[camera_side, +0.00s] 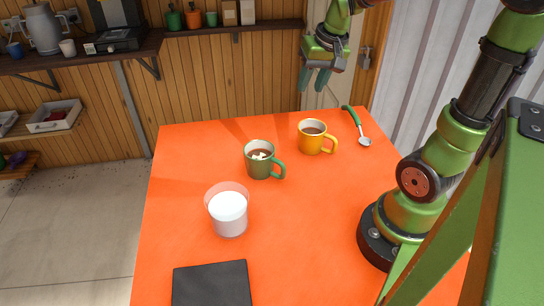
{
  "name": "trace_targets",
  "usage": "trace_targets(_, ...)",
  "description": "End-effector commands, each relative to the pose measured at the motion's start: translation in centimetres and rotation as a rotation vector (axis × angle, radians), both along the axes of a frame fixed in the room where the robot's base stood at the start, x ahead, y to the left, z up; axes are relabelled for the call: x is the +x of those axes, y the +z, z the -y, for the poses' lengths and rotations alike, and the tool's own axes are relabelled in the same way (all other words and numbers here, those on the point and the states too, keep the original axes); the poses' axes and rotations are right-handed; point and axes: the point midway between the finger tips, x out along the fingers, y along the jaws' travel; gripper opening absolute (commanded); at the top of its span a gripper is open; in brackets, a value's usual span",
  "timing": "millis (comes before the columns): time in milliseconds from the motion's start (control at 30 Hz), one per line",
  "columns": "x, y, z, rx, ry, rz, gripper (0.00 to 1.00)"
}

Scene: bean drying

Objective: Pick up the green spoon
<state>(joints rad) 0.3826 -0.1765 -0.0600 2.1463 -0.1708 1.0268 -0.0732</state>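The green spoon (353,119) lies on the orange table near its far right edge. Its green handle points to the far left and its metal bowl end lies nearer the camera. My gripper (314,80) hangs above the far edge of the table, up and to the left of the spoon in the picture. Its two fingers point down and stand apart, with nothing seen between them. The gripper is clear of the spoon and the mugs.
A yellow mug (309,143) stands left of the spoon, and a green mug (259,169) stands left of that. A glass of white stuff (229,220) and a black mat (212,284) are nearer. The orange table (190,150) is bare at its far left.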

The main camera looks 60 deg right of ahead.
Motion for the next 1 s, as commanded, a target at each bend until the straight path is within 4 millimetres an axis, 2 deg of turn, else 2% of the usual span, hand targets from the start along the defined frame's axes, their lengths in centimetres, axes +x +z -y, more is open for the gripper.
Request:
trace_targets(33,0.4,-0.9,3.2,-0.005,-0.044,-0.059,0.35)
trace_targets(200,0.1,-3.5,12.9,-0.03,-0.131,-0.235,0.35)
trace_targets(300,-0.9,-4.8,17.6,-0.042,-0.159,-0.328,0.35)
trace_targets(400,-1.5,-5.3,20.9,-0.061,-0.161,-0.395,0.35)
trace_targets(500,-1.4,-4.3,22.1,-0.089,-0.138,-0.422,0.35)
trace_targets(567,-1.5,-3.9,22.3,-0.095,-0.123,-0.431,0.35)
trace_targets(667,-1.9,-5.1,22.1,-0.085,-0.109,-0.442,0.35)
trace_targets(1000,-2.8,-12.2,23.0,-0.083,-0.109,-0.44,0.35)
